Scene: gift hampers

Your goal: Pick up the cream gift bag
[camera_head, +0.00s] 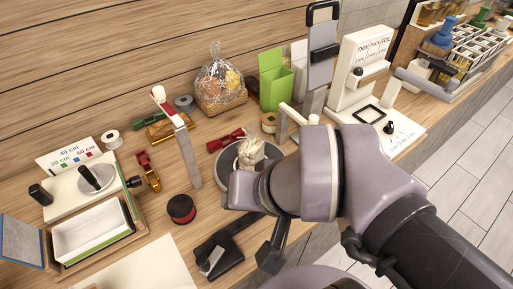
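A pale cream-white upright bag or card (299,56) stands at the back of the counter, just right of an open green gift bag (274,80). It is partly hidden by the green bag and by a grey panel; it may be the cream gift bag, but I cannot tell for sure. A crumpled cream bundle (251,151) sits in a round grey dish (228,158) behind my wrist. My arm reaches in from the lower right, and its wrist is in front of the dish. My gripper's fingers cannot be made out clearly, so its opening and contents are unclear.
A clear-wrapped hamper (219,82) stands left of the green bag. A tall post (187,150), ribbon spools (181,209) and a black tool (219,255) crowd the counter. A white box (92,232) is at left, a white machine (362,75) at right.

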